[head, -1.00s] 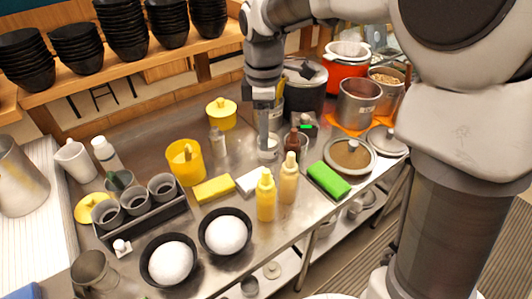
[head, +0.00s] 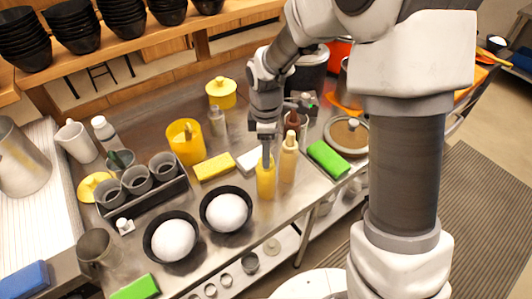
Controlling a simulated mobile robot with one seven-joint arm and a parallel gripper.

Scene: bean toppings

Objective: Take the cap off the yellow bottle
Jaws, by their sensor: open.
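The yellow bottle (head: 265,182) stands upright near the front edge of the steel counter. My gripper (head: 267,150) is directly above it, with its fingers reaching down at the bottle's top. The fingers hide the cap, so I cannot tell whether they touch it. My gripper is open. A paler tan bottle (head: 288,160) stands upright close beside the yellow bottle on the right.
A green sponge (head: 328,159), a yellow sponge (head: 213,167) and two black bowls with white contents, one at the front left (head: 149,258), lie around the bottle. A yellow container (head: 181,150) stands behind. The counter's front edge is close.

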